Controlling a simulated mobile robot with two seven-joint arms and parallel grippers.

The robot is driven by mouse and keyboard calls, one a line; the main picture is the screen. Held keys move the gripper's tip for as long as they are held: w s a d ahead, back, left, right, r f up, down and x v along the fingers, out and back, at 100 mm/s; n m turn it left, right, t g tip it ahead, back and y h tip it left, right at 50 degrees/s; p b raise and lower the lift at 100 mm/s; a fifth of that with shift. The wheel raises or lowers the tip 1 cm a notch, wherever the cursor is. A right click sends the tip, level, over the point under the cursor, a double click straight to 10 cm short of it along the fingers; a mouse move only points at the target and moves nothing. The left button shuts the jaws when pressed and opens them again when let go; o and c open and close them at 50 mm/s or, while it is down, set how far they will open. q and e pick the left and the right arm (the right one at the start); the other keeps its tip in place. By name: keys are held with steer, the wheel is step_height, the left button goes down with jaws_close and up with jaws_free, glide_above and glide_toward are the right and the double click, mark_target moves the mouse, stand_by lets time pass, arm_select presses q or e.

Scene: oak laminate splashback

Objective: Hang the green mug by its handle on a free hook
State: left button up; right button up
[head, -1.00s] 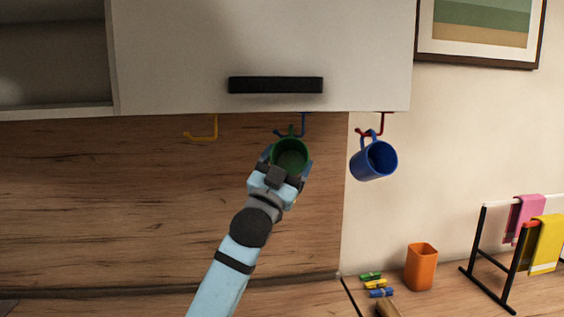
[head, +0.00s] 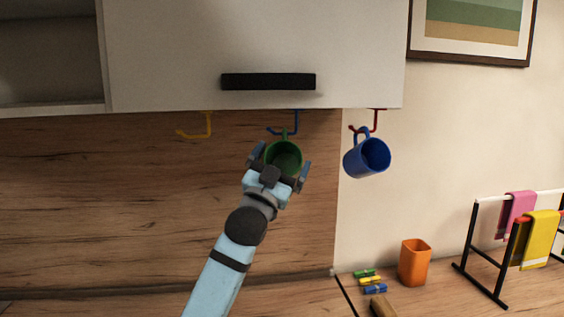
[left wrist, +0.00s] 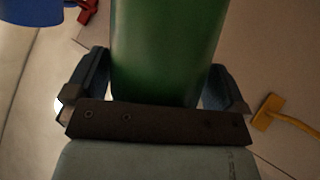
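The green mug (head: 284,159) is under the cabinet, mouth facing me, at the blue hook (head: 297,121). Its handle (head: 284,135) points up and crosses the hook's bar, seemingly around it. My left gripper (head: 280,166) is just below and around the mug. Its fingers stand on either side of the body, spread and seemingly clear of it. In the left wrist view the green mug (left wrist: 168,50) fills the middle between the fingers. My right gripper is not in view.
A blue mug (head: 367,158) hangs on the red hook (head: 375,120), to the right. The yellow hook (head: 208,124) on the left is empty. The white cabinet (head: 160,50) is overhead. An orange cup (head: 415,262), several clips and a towel rack (head: 474,237) stand at the lower right.

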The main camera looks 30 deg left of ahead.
arm_select(q)
steer(key=shift+s+f, duration=0.15)
steer(key=shift+f, duration=0.1)
steer(key=b+v, duration=0.3)
steer(key=v, duration=1)
steer(key=shift+s, duration=0.25)
